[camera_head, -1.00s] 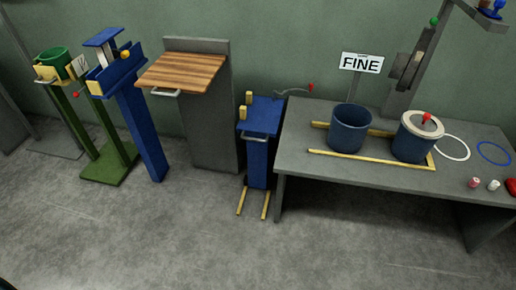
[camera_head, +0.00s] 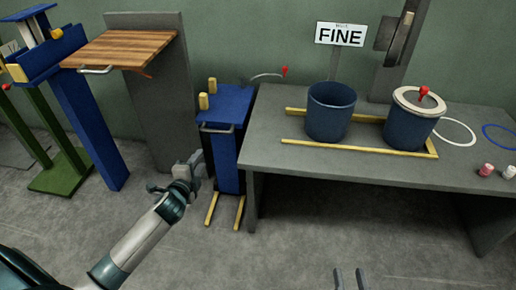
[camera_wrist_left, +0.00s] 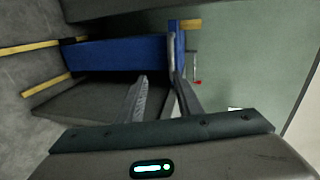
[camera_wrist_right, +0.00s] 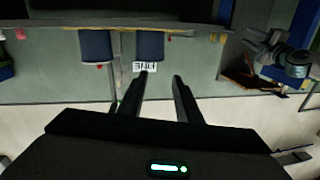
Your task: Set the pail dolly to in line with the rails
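A narrow blue stand with a grey front handle, which I take for the pail dolly (camera_head: 232,106), stands left of the grey table. Its flat top carries two yellow posts and is otherwise bare. Two yellow floor rails (camera_head: 210,208) run out from its foot. In the left wrist view the blue stand (camera_wrist_left: 115,51) lies sideways beyond the fingers. My left gripper (camera_head: 198,166) is open and empty, in front and left of the stand, below handle height; I see no contact. My right gripper (camera_head: 350,278) is open and empty at the bottom edge; it also shows in the right wrist view (camera_wrist_right: 162,76).
The grey table (camera_head: 270,120) holds an open blue pail (camera_head: 330,115) and a lidded blue pail (camera_head: 408,132) within yellow rails (camera_head: 350,148). A red-knobbed lever (camera_head: 284,72) sits behind. A wood-topped grey stand (camera_head: 125,48) is close on the left. The front floor is clear.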

